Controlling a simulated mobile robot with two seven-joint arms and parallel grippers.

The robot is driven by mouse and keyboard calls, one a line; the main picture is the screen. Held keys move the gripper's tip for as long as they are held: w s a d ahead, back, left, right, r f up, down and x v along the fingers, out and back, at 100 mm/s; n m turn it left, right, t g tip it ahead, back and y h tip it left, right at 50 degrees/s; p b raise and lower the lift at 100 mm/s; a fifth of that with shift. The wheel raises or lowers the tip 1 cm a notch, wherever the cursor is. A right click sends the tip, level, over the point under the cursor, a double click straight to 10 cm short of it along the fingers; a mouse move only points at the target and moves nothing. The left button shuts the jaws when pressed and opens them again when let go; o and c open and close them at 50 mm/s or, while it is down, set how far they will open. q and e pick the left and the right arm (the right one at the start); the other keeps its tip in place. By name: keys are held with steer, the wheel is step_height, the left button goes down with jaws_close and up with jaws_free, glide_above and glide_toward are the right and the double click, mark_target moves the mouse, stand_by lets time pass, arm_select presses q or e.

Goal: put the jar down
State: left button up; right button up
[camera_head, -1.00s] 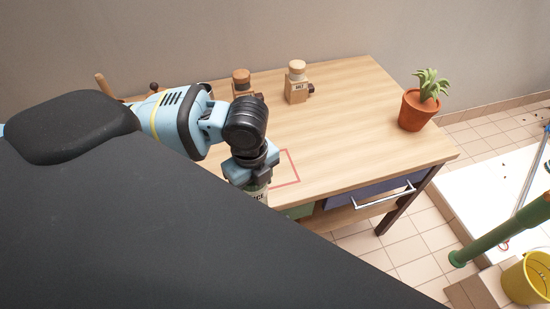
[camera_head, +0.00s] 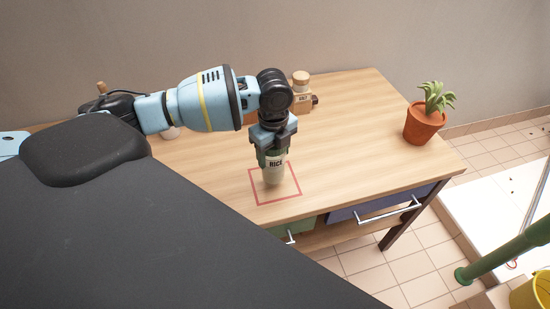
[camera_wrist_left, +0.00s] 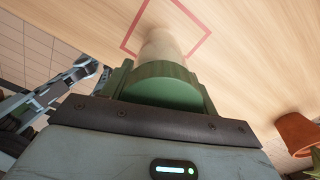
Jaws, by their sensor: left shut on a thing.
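The jar (camera_head: 273,173) is labelled RICE and stands upright below my left gripper (camera_head: 273,150) in the head view. The jar's lower end lies within the red square outline (camera_head: 298,188) on the wooden table (camera_head: 370,140). I cannot tell for sure whether its base touches the tabletop. My right gripper is not in view.
A wooden grinder marked SALT (camera_head: 301,92) stands behind the arm. A potted plant (camera_head: 424,122) stands near the table's right edge. The tabletop between plant and jar is clear. Drawer handles (camera_head: 388,213) stick out at the front.

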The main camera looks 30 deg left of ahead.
arm_select(q)
steer(key=shift+w+a, duration=0.1)
steer(key=shift+w, duration=0.4)
steer(key=shift+f, duration=1.7)
steer(key=shift+s+f, duration=0.1)
steer(key=shift+f, duration=0.15)
steer(key=o, duration=1.6)
steer(key=shift+r, duration=0.15)
step_height(320, 180, up, 12)
steer(key=shift+r+p, duration=0.1)
steer(key=shift+p, duration=0.25)
